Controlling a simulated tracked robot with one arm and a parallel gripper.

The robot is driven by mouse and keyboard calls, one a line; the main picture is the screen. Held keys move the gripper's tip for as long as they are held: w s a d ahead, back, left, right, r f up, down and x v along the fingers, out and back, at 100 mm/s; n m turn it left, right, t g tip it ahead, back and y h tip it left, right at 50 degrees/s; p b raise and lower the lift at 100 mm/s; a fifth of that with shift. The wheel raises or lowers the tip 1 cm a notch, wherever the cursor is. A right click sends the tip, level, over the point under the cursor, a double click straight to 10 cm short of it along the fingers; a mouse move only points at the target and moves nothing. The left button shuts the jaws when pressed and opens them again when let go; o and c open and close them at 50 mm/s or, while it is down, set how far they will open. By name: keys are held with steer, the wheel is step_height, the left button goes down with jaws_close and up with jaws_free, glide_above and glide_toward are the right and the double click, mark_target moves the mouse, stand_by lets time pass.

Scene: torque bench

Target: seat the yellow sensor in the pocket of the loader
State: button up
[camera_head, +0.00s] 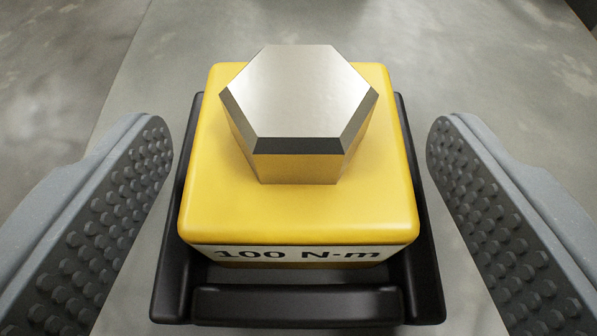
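The yellow sensor (300,215) is a rounded yellow block with a silver hexagonal head (298,95) on top and a front label reading "100 N·m". It stands upright inside a black open holder (298,305), whose walls show at its left, right and front. I cannot tell whether this holder is the loader's pocket, or how deep the sensor sits in it. My gripper (300,150) is open. Its two grey studded fingers are left and right of the sensor and holder, with a clear gap on each side, touching neither.
The holder rests on a grey, faintly mottled surface (420,60). The surface is clear behind and beside the holder. A seam runs along it at the upper left. A dark shape (585,10) shows at the top right corner.

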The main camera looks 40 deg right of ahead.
steer(key=p+v, duration=0.2)
steer(key=v, duration=1)
steer(key=shift+f, duration=0.15)
